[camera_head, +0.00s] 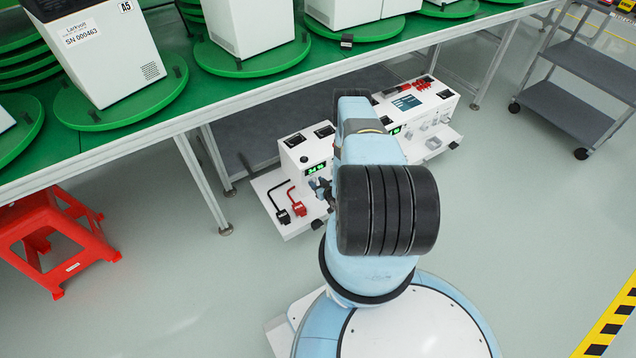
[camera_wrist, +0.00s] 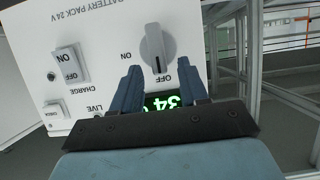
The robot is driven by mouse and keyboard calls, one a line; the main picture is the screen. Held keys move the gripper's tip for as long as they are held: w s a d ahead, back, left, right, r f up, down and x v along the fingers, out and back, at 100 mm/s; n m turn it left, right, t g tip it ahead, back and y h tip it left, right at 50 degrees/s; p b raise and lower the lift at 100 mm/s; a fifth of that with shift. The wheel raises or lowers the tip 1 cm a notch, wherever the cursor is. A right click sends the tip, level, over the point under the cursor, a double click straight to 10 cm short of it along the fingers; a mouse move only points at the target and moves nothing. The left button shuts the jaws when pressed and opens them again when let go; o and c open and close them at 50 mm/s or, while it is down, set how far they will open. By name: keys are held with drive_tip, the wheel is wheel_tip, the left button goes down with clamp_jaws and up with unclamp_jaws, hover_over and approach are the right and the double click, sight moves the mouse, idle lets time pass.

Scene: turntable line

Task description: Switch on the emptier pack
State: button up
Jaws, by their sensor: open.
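A white battery pack (camera_head: 304,150) with a lit green display sits on the low white trolley under the bench. A second pack (camera_head: 394,131) with a green display is to its right, partly hidden by my arm; its digits are too small to read. My gripper (camera_head: 321,188) is at the front of the left pack. In the wrist view, my open gripper (camera_wrist: 160,70) has its fingertips either side of the lower part of a grey rotary knob (camera_wrist: 155,48), contact unclear. The knob's dark line stands upright, in line with OFF; ON is to its left. The display (camera_wrist: 172,101) shows 34, partly hidden.
A white CHARGE rocker switch (camera_wrist: 68,64) and a small button (camera_wrist: 56,109) are left of the knob. Black and red cable plugs (camera_head: 298,208) lie at the trolley's left end. Bench legs (camera_head: 203,185) and a red stool (camera_head: 58,238) stand left. Floor in front is clear.

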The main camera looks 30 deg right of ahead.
drive_tip(key=shift+w+f, duration=0.2)
drive_tip(key=shift+w, duration=0.25)
clamp_jaws()
drive_tip(key=shift+d, duration=0.2)
